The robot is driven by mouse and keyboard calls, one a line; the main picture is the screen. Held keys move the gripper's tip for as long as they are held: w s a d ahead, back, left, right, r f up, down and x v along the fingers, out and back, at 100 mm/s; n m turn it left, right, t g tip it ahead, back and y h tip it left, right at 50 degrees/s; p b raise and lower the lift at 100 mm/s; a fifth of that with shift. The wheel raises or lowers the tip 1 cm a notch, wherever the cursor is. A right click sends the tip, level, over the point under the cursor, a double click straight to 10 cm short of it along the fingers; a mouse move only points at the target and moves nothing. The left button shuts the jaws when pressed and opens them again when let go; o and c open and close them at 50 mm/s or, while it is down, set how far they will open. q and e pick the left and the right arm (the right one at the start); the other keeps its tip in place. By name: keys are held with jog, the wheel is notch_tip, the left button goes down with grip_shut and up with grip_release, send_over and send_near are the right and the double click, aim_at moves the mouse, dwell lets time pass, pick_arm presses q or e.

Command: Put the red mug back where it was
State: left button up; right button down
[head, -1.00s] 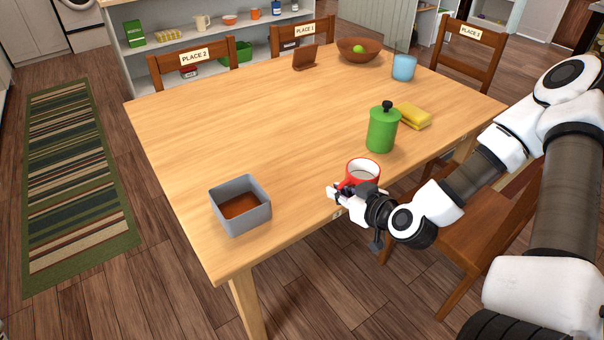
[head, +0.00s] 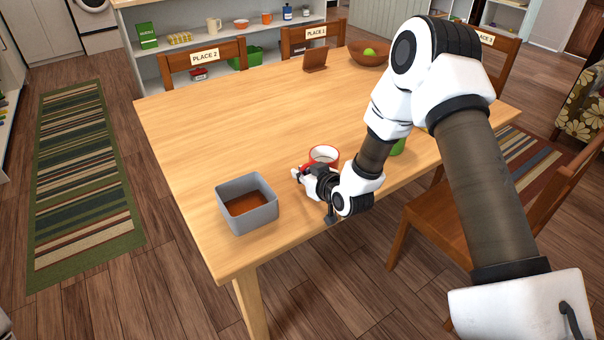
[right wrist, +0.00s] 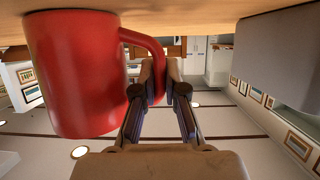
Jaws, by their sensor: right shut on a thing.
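The red mug (head: 311,163), white inside, is upright at the near side of the wooden table (head: 225,120), right of the grey box. My right gripper (head: 299,174) is beside it, partly covering it. In the right wrist view, which looks upside down, the red mug (right wrist: 72,75) fills the left side. The fingers of my right gripper (right wrist: 166,82) are closed on its handle. I cannot tell whether its base touches the table. My left gripper is not in view.
A grey open box (head: 262,217) with a brown inside stands close left of the mug. A green canister (head: 398,147) is mostly hidden behind my right arm. A brown bowl (head: 362,57) with a green fruit stands at the far end. The table's left middle is clear.

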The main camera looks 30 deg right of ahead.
jog(key=c, duration=1.2)
grip_release()
jog(key=shift+c, duration=0.2)
jog(key=shift+s, duration=0.1)
